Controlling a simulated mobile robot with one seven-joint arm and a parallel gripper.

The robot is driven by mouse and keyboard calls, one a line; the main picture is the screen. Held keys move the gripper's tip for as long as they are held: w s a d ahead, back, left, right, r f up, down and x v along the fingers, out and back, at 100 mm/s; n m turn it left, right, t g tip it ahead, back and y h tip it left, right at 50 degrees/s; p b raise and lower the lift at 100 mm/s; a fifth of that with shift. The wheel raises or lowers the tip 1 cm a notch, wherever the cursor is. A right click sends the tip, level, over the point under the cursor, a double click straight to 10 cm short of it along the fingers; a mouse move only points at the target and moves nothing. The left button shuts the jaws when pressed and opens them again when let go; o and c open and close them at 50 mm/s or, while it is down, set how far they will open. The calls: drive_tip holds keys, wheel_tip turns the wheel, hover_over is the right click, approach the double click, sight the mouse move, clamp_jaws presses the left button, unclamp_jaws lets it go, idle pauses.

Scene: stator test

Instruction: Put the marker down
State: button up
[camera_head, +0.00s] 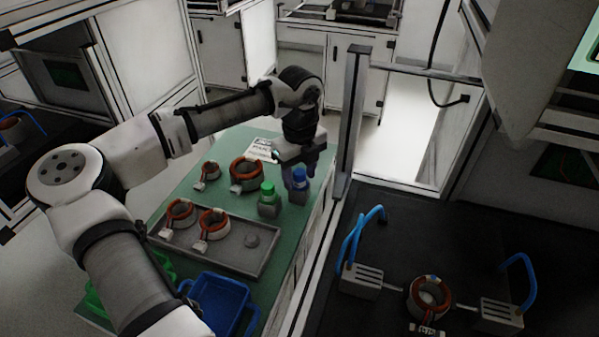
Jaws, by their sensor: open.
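A blue-capped marker (300,177) stands upright in a small grey block at the far right edge of the green table top. A green-capped marker (268,190) stands upright in a similar grey block just left of it. My gripper (298,180) is open and points down at the blue-capped marker. Its fingers are dark and small here, so I cannot tell whether they touch the marker. The marker's lower part is partly hidden.
Two stators stand behind a grey tray (270,262) holding two more stators. A blue bin (216,300) is in front. A white printed sheet (262,149) lies behind. A metal post (350,120) rises close right of my gripper. A black bench (455,255) with a stator lies right.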

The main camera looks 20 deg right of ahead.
wheel_tip(320, 180, up, 13)
drive_tip(key=b, duration=0.1)
drive_tip(key=shift+b, duration=0.35)
drive_tip(key=shift+f, duration=0.15)
idle(0.3)
